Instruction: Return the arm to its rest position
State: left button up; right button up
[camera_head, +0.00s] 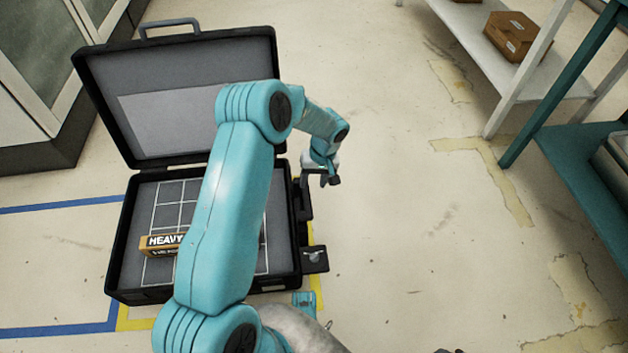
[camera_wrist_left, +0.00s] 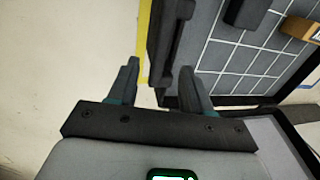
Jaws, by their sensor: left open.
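My left arm comes up from the bottom of the head view and reaches across the open black case (camera_head: 115,245). My left gripper (camera_head: 322,180) is beyond the case's right edge in that view, small and partly hidden by its own wrist. In the left wrist view the two fingers of the left gripper (camera_wrist_left: 158,85) stand apart with nothing held between them. The case's edge (camera_wrist_left: 172,45) lies just past the fingers there. My right gripper does not show in either view.
A yellow-brown box marked HEAVY (camera_head: 160,245) lies in the case on a white grid, partly hidden by my arm. A white shelf (camera_head: 475,40) with a brown carton (camera_head: 515,35) and a teal shelf (camera_head: 585,160) stand at right. The floor between is clear.

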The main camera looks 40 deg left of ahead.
pick_arm(q)
jog(key=shift+a+r, duration=0.1)
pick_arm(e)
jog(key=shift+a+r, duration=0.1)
pick_arm(q)
jog(key=s+d+r+m+p, duration=0.15)
jog(key=d+r+p, duration=0.45)
jog(key=r+p, duration=0.8)
jog(key=s+d+r+m+t+h+p, duration=0.1)
jog(key=s+d+r+m+h+p, duration=0.1)
jog(key=s+d+r+p, duration=0.5)
jog(key=s+d+r+m+t+h+p, duration=0.1)
jog(key=s+d+r+m+h+p, duration=0.2)
jog(key=s+d+r+p, duration=0.5)
jog(key=s+d+m+p, duration=0.1)
jog(key=s+d+p, duration=0.1)
jog(key=d+p, duration=0.4)
jog(key=shift+s+d, duration=0.4)
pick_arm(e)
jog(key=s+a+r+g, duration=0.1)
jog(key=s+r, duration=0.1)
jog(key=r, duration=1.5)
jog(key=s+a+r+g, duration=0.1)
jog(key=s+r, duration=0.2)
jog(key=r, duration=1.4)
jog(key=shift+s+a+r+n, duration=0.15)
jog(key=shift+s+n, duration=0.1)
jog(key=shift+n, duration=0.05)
